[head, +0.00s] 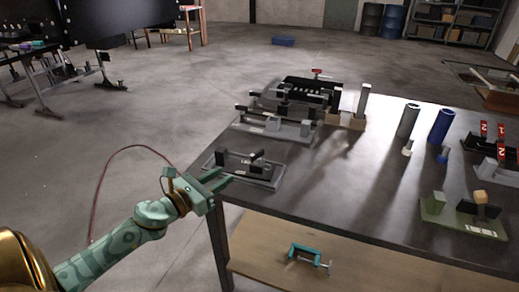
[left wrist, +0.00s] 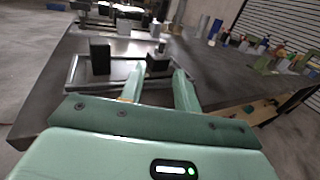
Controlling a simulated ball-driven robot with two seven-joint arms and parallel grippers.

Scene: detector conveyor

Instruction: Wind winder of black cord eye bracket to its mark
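A low grey-framed fixture (head: 268,181) with black upright parts sits at the near left corner of the table. I cannot tell for certain whether it is the black cord eye bracket; no winder mark can be read. In the left wrist view the fixture's frame (left wrist: 72,72) carries a black block (left wrist: 99,58) at the left and a smaller black piece (left wrist: 159,62) at the right. My left gripper (head: 229,177) is at the table's left edge, close to the fixture. Its fingers (left wrist: 158,80) are apart with nothing visible between them, pointing toward the smaller black piece. My right gripper is out of view.
Similar fixtures (head: 272,128) stand behind on the table (head: 350,185). Two cylinders, grey (head: 408,121) and blue (head: 441,126), stand at the back right. A green fixture (head: 435,211) is at the right. A teal clamp (head: 304,253) lies on the lower shelf. The table's middle is clear.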

